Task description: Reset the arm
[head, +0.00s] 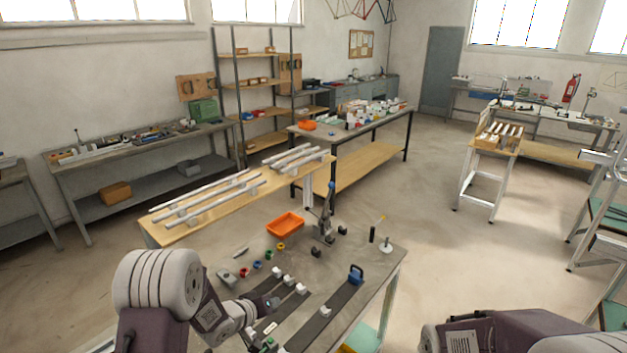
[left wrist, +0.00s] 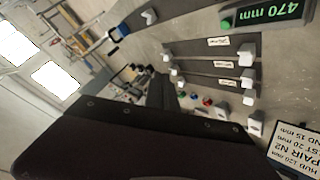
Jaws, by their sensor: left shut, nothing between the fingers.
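My left arm comes in from the lower left in the head view. Its gripper (head: 272,303) is shut and empty, above the front part of the grey work table (head: 385,262). In the left wrist view my dark left gripper (left wrist: 162,84) also shows, with the table's strips and white blocks beyond it. Part of my right arm shows at the lower right of the head view, but its gripper is out of the picture.
Dark strips with white blocks (head: 302,289), a blue-handled tool (head: 356,274), an orange tray (head: 285,224) and an upright clamp-like device (head: 326,222) stand on the table.

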